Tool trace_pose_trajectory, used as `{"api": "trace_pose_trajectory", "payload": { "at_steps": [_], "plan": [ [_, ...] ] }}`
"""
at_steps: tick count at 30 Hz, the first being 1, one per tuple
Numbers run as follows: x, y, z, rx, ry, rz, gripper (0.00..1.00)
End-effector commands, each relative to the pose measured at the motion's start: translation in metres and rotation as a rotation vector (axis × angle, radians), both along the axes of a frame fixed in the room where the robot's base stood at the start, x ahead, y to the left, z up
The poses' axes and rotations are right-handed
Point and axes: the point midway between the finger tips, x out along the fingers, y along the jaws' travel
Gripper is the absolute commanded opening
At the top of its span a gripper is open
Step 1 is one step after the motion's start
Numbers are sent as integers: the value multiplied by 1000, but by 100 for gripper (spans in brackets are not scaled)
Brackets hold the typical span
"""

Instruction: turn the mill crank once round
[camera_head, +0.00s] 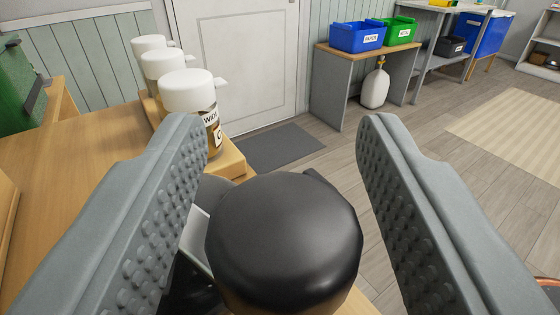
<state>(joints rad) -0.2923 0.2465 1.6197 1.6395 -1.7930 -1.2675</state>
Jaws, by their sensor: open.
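A round black knob (285,235), probably the mill crank's handle end, is large at the bottom middle, with a brown part showing under it. My gripper (280,150) is open, with one studded grey finger on each side of the knob. Gaps show between the knob and both fingers, so it is not gripped. The mill body and the crank arm are mostly hidden below the knob and behind the left finger. Some dark and light grey parts show between the left finger and the knob.
White-capped jars (189,90) stand in a row on a wooden base on the wooden bench (90,135), beyond the left finger. A side table (338,56) with a blue bin (357,36) and a green bin (400,30) stands farther back. Open floor lies to the right.

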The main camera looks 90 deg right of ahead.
Motion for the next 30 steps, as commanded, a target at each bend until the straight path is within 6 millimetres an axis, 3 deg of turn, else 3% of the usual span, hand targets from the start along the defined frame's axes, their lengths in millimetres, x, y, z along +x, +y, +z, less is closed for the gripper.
{"api": "trace_pose_trajectory", "payload": {
  "at_steps": [5,21,30],
  "plan": [
    [-1,23,0,1,0,3,48],
    [-7,130,-1,0,1,3,48],
    [-9,166,-1,0,0,2,48]
  ]
}}
